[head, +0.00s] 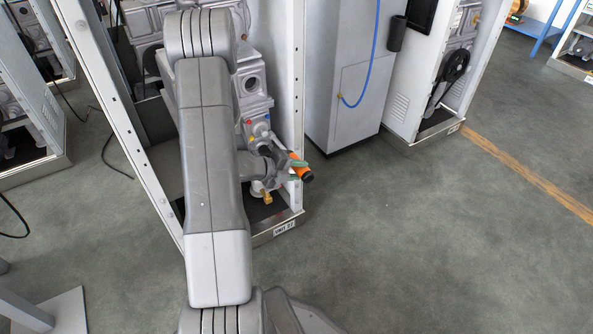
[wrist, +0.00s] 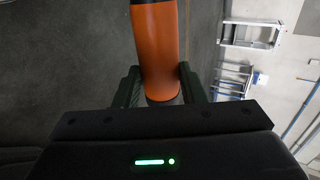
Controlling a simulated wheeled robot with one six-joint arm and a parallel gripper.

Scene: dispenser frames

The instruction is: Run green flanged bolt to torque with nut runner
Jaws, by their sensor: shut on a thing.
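The nut runner, an orange cylinder with a black end (head: 306,175), sits in my gripper (head: 293,170) beside the front of the dispenser frame. In the wrist view the orange body (wrist: 156,42) stands between the two dark green fingers of my gripper (wrist: 158,88), which are shut on it. Small red, blue and yellow spots (head: 250,121) show on the grey machine body (head: 255,100) above and left of my gripper. I cannot make out the green flanged bolt; green near the tool looks like my finger pads. The tool's working end is hidden.
A white frame post (head: 289,60) rises close beside my gripper, above a base edge with a label (head: 284,229). A grey cabinet (head: 345,105) with a blue hose stands to the right. Open floor (head: 430,230) lies at the lower right.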

